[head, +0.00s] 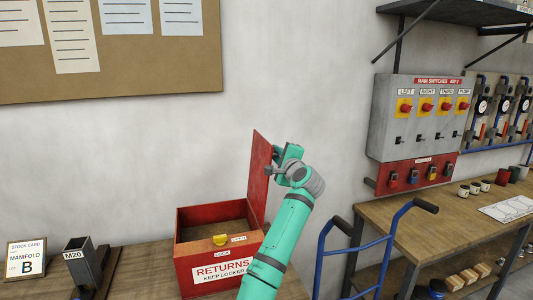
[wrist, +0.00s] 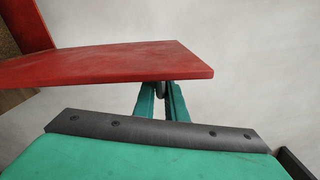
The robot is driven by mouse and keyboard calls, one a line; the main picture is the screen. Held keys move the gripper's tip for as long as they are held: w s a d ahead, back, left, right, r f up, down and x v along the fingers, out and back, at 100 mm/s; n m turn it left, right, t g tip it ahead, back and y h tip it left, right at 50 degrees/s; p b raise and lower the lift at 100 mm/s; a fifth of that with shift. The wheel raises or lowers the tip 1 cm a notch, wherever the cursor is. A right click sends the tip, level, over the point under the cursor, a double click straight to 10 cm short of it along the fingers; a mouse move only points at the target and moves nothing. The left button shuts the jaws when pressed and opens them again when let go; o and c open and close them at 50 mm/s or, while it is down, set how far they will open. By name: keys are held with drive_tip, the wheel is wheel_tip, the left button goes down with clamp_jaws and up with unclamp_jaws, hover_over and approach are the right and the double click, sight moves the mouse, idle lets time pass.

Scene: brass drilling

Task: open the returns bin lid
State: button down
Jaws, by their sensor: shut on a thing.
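The red returns bin (head: 188,274) stands on the wooden bench in the head view, its top uncovered and its dark inside visible. Its red lid (head: 260,170) stands up steeply at the bin's right side; the lid also shows as a red panel in the wrist view (wrist: 110,62). My gripper (head: 275,162) is at the lid's right face. In the wrist view its green fingers (wrist: 162,98) are closed around a small dark handle (wrist: 160,89) by the lid's edge. My forearm hides the bin's right front corner.
A stock card (head: 26,258) and an M20 holder (head: 78,262) stand left of the bin. A blue hand truck (head: 340,245) and a second bench (head: 440,216) are at the right. A grey switch box (head: 390,128) hangs on the wall. Wall space above the bin is bare.

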drive_tip(key=shift+w+d+r, duration=0.1)
drive_tip(key=shift+d+r, duration=0.1)
drive_tip(key=shift+d, duration=0.15)
drive_tip(key=c, duration=1.8)
unclamp_jaws()
drive_tip(key=shift+c, duration=0.2)
drive_tip(key=shift+f, duration=0.15)
drive_tip(key=shift+d+f, duration=0.1)
drive_tip(key=v, duration=1)
drive_tip(key=shift+s, duration=0.4)
